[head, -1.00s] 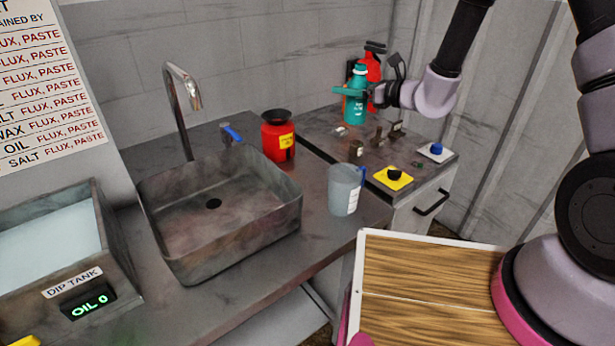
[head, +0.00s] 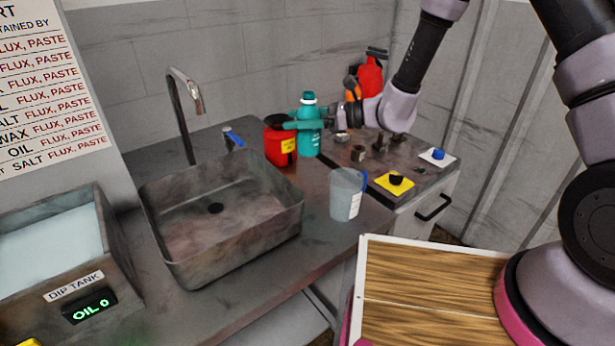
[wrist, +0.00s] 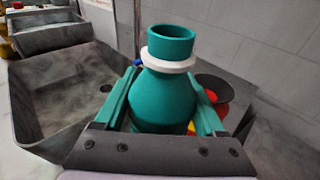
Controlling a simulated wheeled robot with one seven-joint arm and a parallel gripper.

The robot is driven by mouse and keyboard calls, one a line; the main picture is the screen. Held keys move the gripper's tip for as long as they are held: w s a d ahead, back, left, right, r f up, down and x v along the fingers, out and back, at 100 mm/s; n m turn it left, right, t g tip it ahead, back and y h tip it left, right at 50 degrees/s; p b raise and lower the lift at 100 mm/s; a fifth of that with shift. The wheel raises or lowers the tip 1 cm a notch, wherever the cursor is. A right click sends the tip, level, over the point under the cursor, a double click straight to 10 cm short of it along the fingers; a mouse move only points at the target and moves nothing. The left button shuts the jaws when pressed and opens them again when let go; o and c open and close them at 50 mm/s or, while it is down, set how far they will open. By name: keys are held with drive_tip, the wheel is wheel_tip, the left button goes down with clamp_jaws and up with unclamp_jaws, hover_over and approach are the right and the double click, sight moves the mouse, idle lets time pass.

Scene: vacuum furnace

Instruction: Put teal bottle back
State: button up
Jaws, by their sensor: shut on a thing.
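The teal bottle (head: 309,138) with a teal cap and a white ring stands upright in the head view, at the right end of the sink counter beside the red container. My gripper (head: 305,124) is shut on it from the right, one teal finger on each side of its body. In the wrist view the bottle (wrist: 165,90) fills the middle between the two fingers (wrist: 165,105). I cannot tell whether its base touches the counter.
A red container (head: 279,142) with a dark funnel top stands just left of the bottle. A clear pitcher (head: 346,194) stands in front. The sink (head: 220,205) is left. A red spray bottle (head: 370,75) and small parts stand on the right cabinet (head: 425,180).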

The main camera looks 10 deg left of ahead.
wheel_tip(320, 180, down, 10)
drive_tip(key=shift+r, duration=0.1)
idle(0.4)
drive_tip(key=o, duration=1.5)
drive_tip(key=shift+f, duration=0.2)
